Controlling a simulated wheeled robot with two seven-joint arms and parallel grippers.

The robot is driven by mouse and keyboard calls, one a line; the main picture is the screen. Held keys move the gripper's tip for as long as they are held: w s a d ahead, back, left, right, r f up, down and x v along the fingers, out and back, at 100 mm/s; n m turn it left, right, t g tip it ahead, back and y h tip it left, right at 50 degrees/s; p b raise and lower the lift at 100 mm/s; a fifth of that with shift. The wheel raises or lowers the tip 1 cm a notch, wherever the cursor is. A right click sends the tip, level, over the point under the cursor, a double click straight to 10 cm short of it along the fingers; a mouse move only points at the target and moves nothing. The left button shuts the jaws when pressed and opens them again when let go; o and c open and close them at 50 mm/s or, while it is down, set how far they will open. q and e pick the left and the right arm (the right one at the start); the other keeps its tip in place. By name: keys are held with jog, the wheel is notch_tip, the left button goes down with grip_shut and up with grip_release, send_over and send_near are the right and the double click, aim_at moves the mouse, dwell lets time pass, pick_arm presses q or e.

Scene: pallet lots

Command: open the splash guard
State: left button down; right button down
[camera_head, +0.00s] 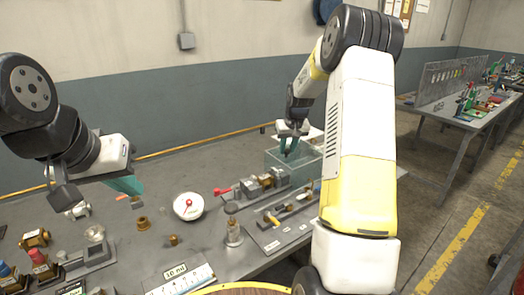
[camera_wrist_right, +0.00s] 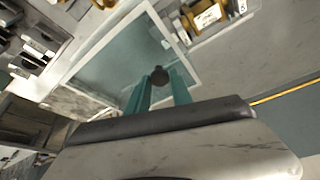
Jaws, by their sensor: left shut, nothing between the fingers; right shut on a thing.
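The splash guard (camera_head: 309,170) is a clear box with pale edges at the back right of the bench. In the right wrist view its clear panel (camera_wrist_right: 118,58) with a pale frame fills the upper middle. My right gripper (camera_head: 289,150) is at the guard's top left edge, with teal fingers. My left gripper (camera_head: 130,187) is shut and empty above the bench's left side, apart from the guard.
A white dial gauge (camera_head: 187,206), a glass jar (camera_head: 233,233), a metal vise with a red handle (camera_head: 255,184) and a tray of tools (camera_head: 275,228) stand left of and before the guard. Brass fittings (camera_head: 143,223) lie further left. Another bench (camera_head: 470,110) stands at right.

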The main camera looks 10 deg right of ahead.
aim_at(295, 155)
jog(key=shift+w+d, duration=0.25)
jog(key=shift+d, duration=0.35)
jog(key=shift+w+d, duration=0.25)
jog(key=shift+d, duration=0.4)
jog(key=shift+w+d, duration=0.25)
jog(key=shift+d, duration=0.35)
jog(key=c, duration=1.1)
grip_release()
jog(key=shift+c, duration=0.2)
jog(key=v, duration=0.7)
jog(key=shift+s+r, duration=0.2)
jog(key=shift+r, duration=0.15)
